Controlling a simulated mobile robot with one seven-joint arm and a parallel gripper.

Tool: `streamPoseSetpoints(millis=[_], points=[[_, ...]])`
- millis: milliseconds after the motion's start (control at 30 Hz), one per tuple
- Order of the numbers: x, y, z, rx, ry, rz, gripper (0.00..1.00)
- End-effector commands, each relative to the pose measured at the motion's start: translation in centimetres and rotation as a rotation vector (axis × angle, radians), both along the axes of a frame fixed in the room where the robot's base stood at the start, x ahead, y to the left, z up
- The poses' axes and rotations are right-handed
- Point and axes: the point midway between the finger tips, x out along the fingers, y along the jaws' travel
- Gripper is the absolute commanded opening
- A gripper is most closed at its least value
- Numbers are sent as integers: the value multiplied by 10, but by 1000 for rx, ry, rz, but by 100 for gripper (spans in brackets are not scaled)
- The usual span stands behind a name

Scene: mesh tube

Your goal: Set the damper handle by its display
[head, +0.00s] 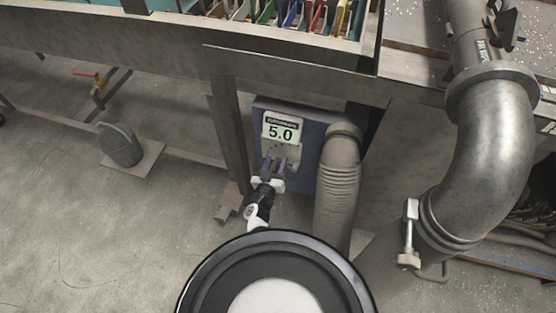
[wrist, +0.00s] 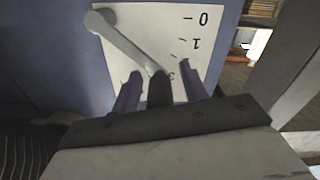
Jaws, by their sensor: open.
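The display (head: 281,130) on the blue-purple box reads 5.0 in the head view. The damper handle (wrist: 124,40) is a grey lever over a white scale plate (wrist: 165,22) in the wrist view. It slants from a lower end between my fingers to a rounded end at the upper left. The plate's 0 and 1 look upside down, at its right side; other marks are partly hidden. My gripper (head: 272,164) is just below the display. In the wrist view my gripper (wrist: 160,70) is open, its fingers either side of the lever's lower end; I cannot tell whether they touch it.
A ribbed hose (head: 338,192) stands close to the right of the box, and a metal post (head: 229,135) to its left. A large metal pipe (head: 503,150) bends down at the right.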

Motion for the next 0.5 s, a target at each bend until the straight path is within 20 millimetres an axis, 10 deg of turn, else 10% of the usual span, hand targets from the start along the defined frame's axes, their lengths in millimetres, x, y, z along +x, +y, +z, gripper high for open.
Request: streamPoseSetpoints(millis=[233,500], points=[[0,0,0,0,0,0,44],[0,0,0,0,0,0,10]])
